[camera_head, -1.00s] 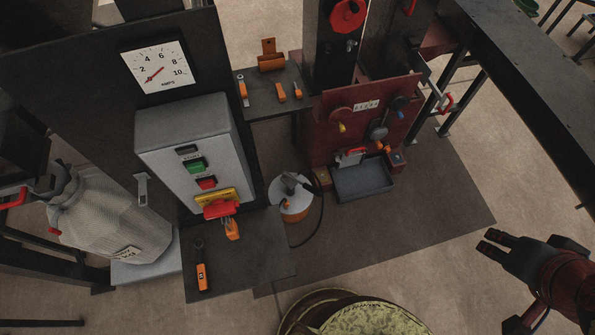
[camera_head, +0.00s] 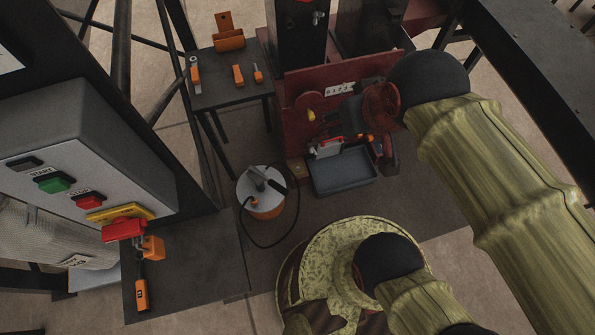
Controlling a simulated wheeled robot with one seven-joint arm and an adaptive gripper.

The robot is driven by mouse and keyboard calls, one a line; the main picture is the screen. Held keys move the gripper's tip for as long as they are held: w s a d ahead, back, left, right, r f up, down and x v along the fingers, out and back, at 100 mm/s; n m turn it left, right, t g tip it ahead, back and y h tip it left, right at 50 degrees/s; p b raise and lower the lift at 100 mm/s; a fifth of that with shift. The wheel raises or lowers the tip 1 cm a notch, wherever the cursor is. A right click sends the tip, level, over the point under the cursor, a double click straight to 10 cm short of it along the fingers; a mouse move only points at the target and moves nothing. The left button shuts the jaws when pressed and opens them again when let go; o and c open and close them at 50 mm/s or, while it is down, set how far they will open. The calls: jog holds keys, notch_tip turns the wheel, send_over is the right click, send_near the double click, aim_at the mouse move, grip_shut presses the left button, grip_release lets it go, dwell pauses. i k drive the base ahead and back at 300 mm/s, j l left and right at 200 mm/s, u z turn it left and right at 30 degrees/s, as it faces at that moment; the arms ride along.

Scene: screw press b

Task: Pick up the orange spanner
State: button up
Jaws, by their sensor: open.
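An orange-handled tool with a pale rounded head (camera_head: 195,75) lies on the left of the small dark table (camera_head: 232,97) at the back. Another orange-handled tool with a dark shank (camera_head: 142,294) lies on the low dark shelf (camera_head: 195,282) at front left; its upper end is partly covered. Both are small, and I cannot tell for sure which is the spanner. My gripper (camera_head: 330,119) is in front of the red press panel, its dark fingers pointing left and blending into the background. It is open and empty, to the right of both tools and apart from them.
Two smaller orange tools and an orange holder (camera_head: 229,38) share the back table. A white and orange canister (camera_head: 262,195) with a black hose and a grey tray (camera_head: 342,172) stand mid-floor.

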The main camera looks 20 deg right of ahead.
aim_at(141, 285)
jog(key=k, duration=1.25)
jog(key=j+u, duration=0.15)
jog(key=u, duration=1.35)
jog(key=i+j+u, duration=0.1)
jog(key=i+u, duration=0.3)
jog(key=i, duration=0.2)
jog(key=i+u, duration=0.35)
jog(key=i, duration=0.2)
